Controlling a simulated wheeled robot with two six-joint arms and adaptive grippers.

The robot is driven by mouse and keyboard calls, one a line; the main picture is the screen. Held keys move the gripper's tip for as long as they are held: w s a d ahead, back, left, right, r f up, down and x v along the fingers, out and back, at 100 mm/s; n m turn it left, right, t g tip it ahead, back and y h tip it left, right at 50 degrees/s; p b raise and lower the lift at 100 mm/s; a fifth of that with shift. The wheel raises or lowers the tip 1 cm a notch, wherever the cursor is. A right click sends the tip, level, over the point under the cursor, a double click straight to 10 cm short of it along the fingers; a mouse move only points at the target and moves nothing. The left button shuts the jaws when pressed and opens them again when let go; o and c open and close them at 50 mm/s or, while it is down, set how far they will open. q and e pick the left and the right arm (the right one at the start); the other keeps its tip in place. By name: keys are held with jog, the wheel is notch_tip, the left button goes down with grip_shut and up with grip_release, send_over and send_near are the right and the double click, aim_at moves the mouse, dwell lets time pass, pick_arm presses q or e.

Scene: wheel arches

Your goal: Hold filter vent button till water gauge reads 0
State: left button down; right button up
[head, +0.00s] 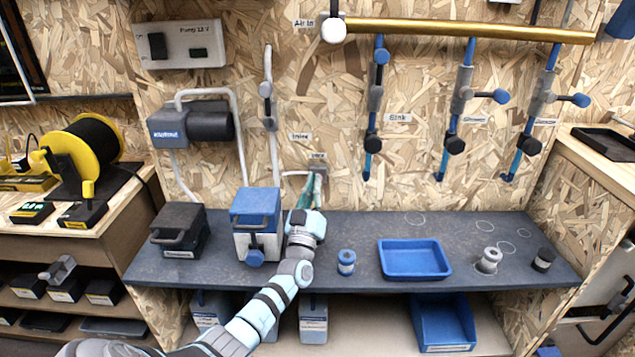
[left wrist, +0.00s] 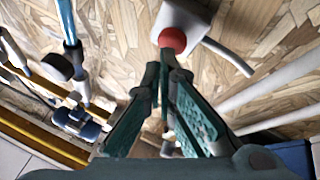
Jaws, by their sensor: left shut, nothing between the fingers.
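A red round button (left wrist: 172,40) sits on a small pale box (left wrist: 190,16) on the chipboard wall in the left wrist view. My left gripper (left wrist: 167,58) is shut and empty, its green fingertips at the button's edge. I cannot tell whether they press it in. In the head view my left gripper (head: 317,184) reaches up to the wall under a small label, and the button is hidden there. A blue filter-like box (head: 251,203) stands on the shelf just left of my wrist. I cannot make out a water gauge reading. My right gripper is not in view.
A grey pipe (head: 270,110) with a valve runs down the wall left of my gripper. Blue valve pipes (head: 376,110) hang from a brass pipe (head: 470,31) on the right. A blue tray (head: 414,277) and a blue-white fitting (head: 346,262) are on the dark shelf.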

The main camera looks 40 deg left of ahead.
pick_arm(q)
jog(key=shift+w+a+b, duration=0.3)
jog(key=shift+w+b, duration=0.05)
jog(key=shift+b, duration=0.05)
dwell(0.8)
dwell(3.2)
jog(key=shift+s+d+p, duration=0.55)
jog(key=shift+s+p, duration=0.15)
jog(key=shift+p, duration=0.25)
